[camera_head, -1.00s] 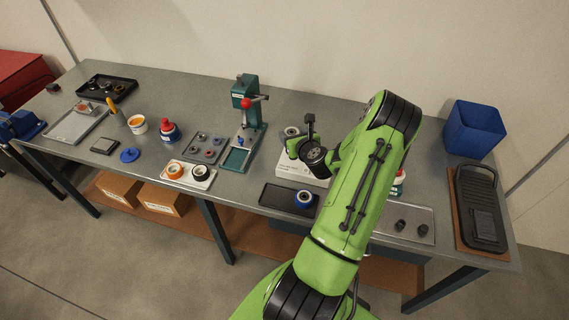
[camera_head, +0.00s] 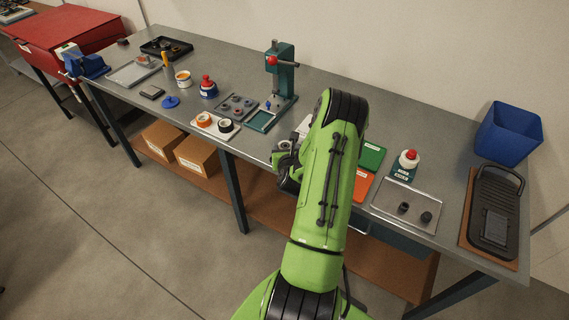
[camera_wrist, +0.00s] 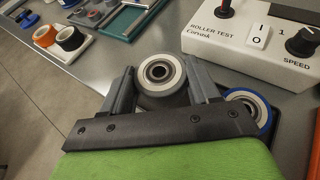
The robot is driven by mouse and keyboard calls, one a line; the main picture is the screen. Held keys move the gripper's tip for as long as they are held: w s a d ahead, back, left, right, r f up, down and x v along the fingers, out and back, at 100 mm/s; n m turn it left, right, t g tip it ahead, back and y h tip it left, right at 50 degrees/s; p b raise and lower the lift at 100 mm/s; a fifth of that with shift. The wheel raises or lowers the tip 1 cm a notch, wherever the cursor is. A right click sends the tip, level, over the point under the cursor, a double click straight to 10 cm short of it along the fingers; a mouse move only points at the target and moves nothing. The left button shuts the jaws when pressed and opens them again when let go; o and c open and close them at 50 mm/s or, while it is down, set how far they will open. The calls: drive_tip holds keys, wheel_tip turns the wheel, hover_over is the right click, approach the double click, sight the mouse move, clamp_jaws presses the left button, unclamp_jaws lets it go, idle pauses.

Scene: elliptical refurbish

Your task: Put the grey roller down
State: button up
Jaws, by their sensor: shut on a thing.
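The grey roller (camera_wrist: 163,74) has a grey tread, a pale hub and a dark bearing. It sits between the two fingers of my gripper (camera_wrist: 162,88), which is shut on it. In the head view my gripper (camera_head: 285,158) is near the bench's front edge, partly hidden by my own arm. A roller with a blue tread (camera_wrist: 250,106) lies just right of the right finger, on a dark tray mostly hidden by my gripper. I cannot tell whether the grey roller touches the tray.
The white roller test box (camera_wrist: 255,45) stands behind my gripper. A white holder (camera_head: 217,129) with an orange roller (camera_head: 204,120) and a black roller (camera_head: 226,126) is to the left. Green press (camera_head: 278,85) behind. Bare bench (camera_wrist: 130,48) shows between holder and test box.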

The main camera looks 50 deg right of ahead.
wheel_tip(320, 180, down, 4)
drive_tip(key=shift+s+a+r+b, duration=0.1)
drive_tip(key=shift+b, duration=1)
drive_tip(key=shift+r, duration=0.15)
